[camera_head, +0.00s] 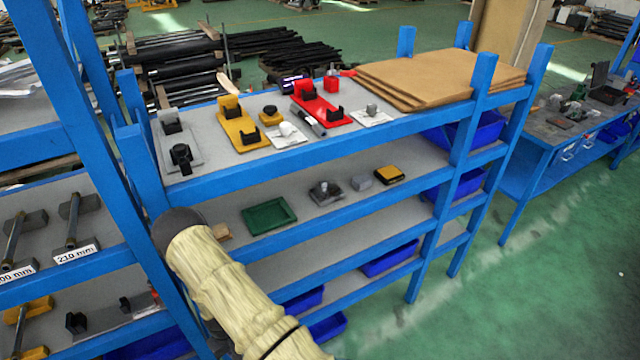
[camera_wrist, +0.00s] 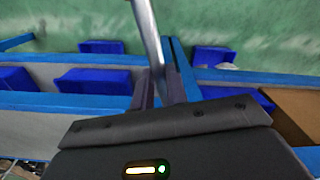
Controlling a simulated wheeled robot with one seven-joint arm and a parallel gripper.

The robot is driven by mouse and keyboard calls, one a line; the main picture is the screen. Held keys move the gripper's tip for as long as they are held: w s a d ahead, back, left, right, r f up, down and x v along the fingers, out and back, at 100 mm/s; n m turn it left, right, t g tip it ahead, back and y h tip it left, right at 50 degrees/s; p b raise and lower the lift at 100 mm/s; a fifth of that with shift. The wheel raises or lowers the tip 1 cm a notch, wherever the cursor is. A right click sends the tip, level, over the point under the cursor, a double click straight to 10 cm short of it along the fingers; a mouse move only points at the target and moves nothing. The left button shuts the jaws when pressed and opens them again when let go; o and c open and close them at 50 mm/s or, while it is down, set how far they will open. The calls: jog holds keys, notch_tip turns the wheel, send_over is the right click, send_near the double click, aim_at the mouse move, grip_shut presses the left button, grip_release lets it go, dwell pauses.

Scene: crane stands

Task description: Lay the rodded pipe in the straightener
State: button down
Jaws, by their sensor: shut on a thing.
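A slim grey metal pipe (camera_wrist: 148,30) is held between the two dark fingers of my gripper (camera_wrist: 164,82) in the wrist view. It runs from the fingers up past the top edge of the view, slightly tilted. Whether a rod is inside it cannot be seen. In the head view my sleeved arm hides the gripper and the pipe. I cannot tell which is the straightener.
A short grey cylinder (camera_head: 308,120) lies by the red stand. White-based pieces (camera_head: 287,135) and cardboard sheets (camera_head: 440,75) also occupy the top shelf. Blue uprights (camera_head: 470,110) bound the shelf. A green tray (camera_head: 270,216) lies on the shelf below. The green floor at right is clear.

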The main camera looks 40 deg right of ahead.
notch_tip(320, 180, down, 8)
jog(key=b, duration=0.6)
jog(key=shift+d+r, duration=0.1)
jog(key=shift+r, duration=0.05)
